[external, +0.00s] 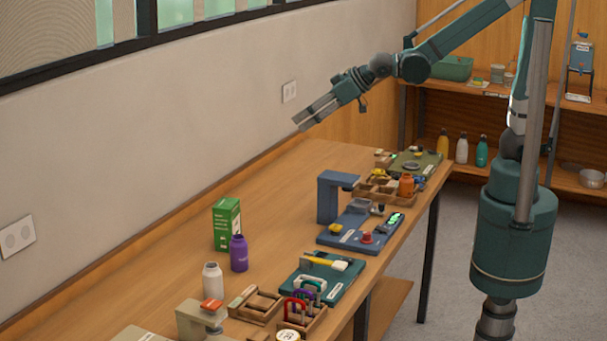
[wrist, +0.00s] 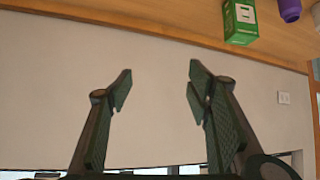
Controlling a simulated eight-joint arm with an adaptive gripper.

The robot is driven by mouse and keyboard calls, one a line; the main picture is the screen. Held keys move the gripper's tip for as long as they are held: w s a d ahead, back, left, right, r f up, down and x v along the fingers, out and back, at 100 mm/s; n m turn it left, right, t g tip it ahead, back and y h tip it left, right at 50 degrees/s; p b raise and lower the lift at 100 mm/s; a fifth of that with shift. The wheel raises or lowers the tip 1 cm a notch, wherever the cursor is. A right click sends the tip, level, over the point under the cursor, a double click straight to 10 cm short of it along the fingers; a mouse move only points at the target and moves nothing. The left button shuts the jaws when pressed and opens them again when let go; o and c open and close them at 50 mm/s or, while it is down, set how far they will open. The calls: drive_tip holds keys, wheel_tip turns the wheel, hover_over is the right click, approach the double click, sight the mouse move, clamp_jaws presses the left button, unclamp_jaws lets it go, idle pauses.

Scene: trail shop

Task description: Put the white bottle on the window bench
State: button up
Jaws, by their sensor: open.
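One white bottle (external: 212,282) with a grey cap stands upright near the front left of the long wooden window bench (external: 270,190), beside a purple bottle. Another white bottle (external: 462,148) stands on the wooden shelf at the back right, between a yellow and a teal bottle. My gripper (external: 299,120) is high above the bench near the wall, apart from both white bottles.
A green box (external: 227,224) and the purple bottle (external: 239,253) stand on the bench. A blue stand (external: 340,197), trays and small gear line its front side. The bench's back strip by the wall is largely clear. The shelf unit (external: 440,100) holds other goods.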

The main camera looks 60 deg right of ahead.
drive_tip(key=w+a+f+n+y+b, duration=0.1)
drive_tip(key=w+a+f, duration=0.1)
drive_tip(key=a, duration=0.5)
drive_tip(key=w+a+f+y, duration=0.1)
drive_tip(key=w+a+f, duration=0.1)
drive_tip(key=a, duration=0.5)
drive_tip(key=n+y+b, duration=0.3)
drive_tip(key=n+y, duration=0.1)
drive_tip(key=y, duration=0.2)
approach(217, 265)
drive_tip(key=w+a, duration=0.2)
drive_tip(key=a, duration=0.1)
drive_tip(key=shift+w+d+f, duration=0.1)
drive_tip(key=shift+w+f, duration=0.1)
drive_tip(key=shift+f, duration=0.25)
drive_tip(key=shift+w, duration=0.1)
drive_tip(key=shift+x, duration=1.2)
drive_tip(key=shift+w+f, duration=0.1)
